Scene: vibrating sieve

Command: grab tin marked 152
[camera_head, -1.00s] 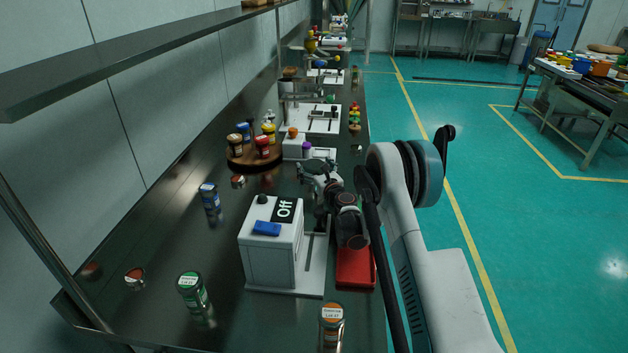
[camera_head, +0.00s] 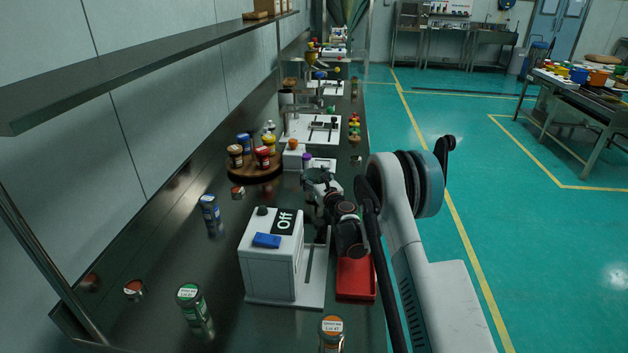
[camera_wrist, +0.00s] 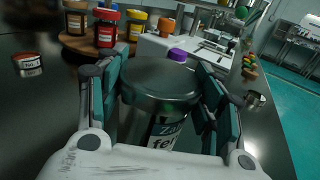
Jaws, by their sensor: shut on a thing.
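My gripper (camera_wrist: 163,105) is shut on a jar with a dark grey-green lid (camera_wrist: 160,78). The jar stands upright between the fingers, and its white and teal label is only partly visible; I cannot read 152 on it. In the head view my gripper (camera_head: 322,182) is beyond the white machine, and the arm partly hides it. A small tin with a red rim (camera_wrist: 28,64) lies at the left of the wrist view; its label is too small to read. It also shows in the head view (camera_head: 238,192).
A white machine marked Off (camera_head: 272,255) stands near, with a red tray (camera_head: 356,278) beside it. A round wooden stand (camera_head: 254,166) holds several jars.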

